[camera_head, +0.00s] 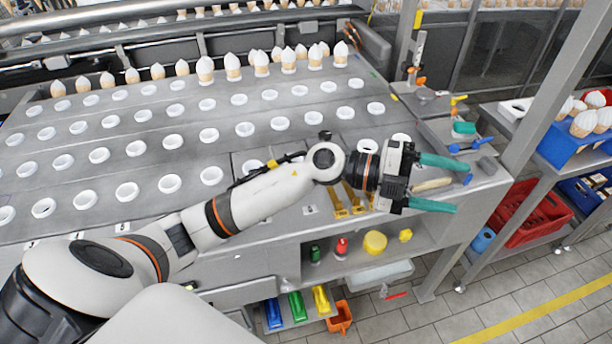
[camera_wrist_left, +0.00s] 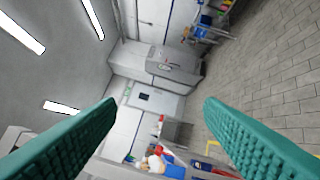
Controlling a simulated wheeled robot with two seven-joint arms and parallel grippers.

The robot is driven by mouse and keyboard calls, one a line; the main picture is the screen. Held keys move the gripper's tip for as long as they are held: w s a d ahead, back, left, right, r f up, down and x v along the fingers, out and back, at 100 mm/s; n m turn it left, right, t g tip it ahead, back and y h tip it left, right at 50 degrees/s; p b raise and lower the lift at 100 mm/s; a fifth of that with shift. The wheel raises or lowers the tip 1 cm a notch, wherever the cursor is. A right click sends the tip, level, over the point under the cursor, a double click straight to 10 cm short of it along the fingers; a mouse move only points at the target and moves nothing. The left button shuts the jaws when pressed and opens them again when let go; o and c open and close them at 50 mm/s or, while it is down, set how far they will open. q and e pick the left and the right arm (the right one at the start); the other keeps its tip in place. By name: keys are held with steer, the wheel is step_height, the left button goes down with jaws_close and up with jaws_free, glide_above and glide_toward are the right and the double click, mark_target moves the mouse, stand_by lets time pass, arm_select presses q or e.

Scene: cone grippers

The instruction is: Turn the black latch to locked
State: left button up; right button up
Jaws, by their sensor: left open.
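My left gripper (camera_head: 457,186) reaches in from the left over the right end of the machine table, its two teal fingers apart and nothing between them. In the left wrist view my left gripper (camera_wrist_left: 160,104) shows both ridged fingers spread, with open room beyond them. I cannot pick out a black latch for certain in either view. Small fittings stand on the side panel right of the table: a yellow handle (camera_head: 457,99) and a blue handle (camera_head: 470,146). My gripper is below and in front of them, apparently not touching. My right gripper is not in view.
The conveyor table (camera_head: 105,200) carries rows of white ring holders, with filled cones along the back. A grey post (camera_head: 560,90) and a shelf with a blue crate (camera_head: 568,148) and a red crate (camera_head: 540,212) stand right. Tiled floor (camera_head: 500,300) is open in front.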

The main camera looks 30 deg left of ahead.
arm_select(q)
steer(key=w+a+f+m+g+y, duration=0.1)
steer(key=w+a+f+g+y, duration=0.25)
steer(key=a+f+y, duration=0.6)
steer(key=a+r+n+g+y, duration=0.3)
steer(key=a+y, duration=0.5)
steer(key=a, duration=1.1)
steer(key=shift+n+t, duration=0.3)
steer(key=shift+t, duration=0.35)
step_height(320, 180, down, 10)
steer(key=p, duration=0.3)
steer(key=shift+s+r, duration=0.1)
steer(key=shift+f, duration=0.55)
steer(key=c, duration=1)
